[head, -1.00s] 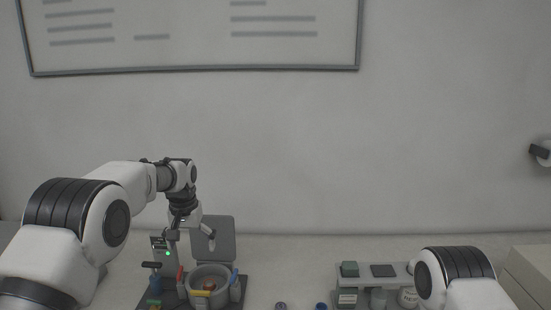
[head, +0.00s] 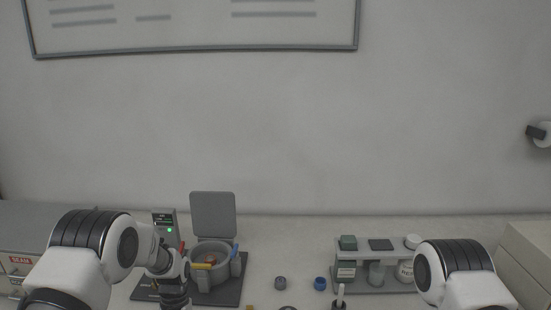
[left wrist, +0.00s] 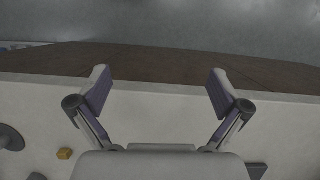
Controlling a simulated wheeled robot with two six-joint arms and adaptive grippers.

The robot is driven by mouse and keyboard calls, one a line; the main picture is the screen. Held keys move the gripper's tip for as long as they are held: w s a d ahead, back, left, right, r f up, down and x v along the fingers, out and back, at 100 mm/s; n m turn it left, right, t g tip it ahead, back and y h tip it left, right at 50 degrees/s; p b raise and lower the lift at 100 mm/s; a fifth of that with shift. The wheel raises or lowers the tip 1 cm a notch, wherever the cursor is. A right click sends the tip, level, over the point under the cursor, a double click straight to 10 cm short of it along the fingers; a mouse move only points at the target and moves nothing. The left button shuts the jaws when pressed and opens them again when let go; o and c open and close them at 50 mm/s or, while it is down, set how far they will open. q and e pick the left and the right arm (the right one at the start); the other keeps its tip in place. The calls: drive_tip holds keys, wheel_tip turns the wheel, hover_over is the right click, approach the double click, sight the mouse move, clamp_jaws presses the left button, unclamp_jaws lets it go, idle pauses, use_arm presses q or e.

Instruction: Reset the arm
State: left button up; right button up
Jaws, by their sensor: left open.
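My left gripper (left wrist: 160,90) is open and empty in the left wrist view, its two fingers wide apart near the table's front edge. In the head view my left arm bends down in front of the press, and its gripper is below the picture. The mounting press stands on a dark base (head: 228,297), with a round grey chamber (head: 225,270) and its grey lid (head: 213,215) upright behind. A brownish piece (head: 211,258) shows inside the chamber. My right arm shows at the lower right; its gripper is not clearly visible.
A control box (head: 165,222) with a green light stands beside the press. A grey cap (head: 280,283) and a blue cap (head: 320,283) lie on the table. A rack (head: 388,285) with jars stands right. A yellow block (left wrist: 65,154) lies near the front edge.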

use_arm(q)
drive_tip(key=s+a+f+g+b, duration=0.1)
drive_tip(key=s+f, duration=0.6)
drive_tip(key=s, duration=0.3)
drive_tip(key=s+f+b, duration=0.1)
drive_tip(key=s+f, duration=0.7)
drive_tip(key=s, duration=0.2)
drive_tip(key=s+r+t, duration=0.2)
drive_tip(key=s, duration=1.2)
drive_tip(key=w+t, duration=0.2)
drive_tip(key=w, duration=0.2)
drive_tip(key=shift+a+t+b, duration=0.15)
drive_tip(key=shift+t+b, duration=0.25)
drive_tip(key=shift+s, duration=0.15)
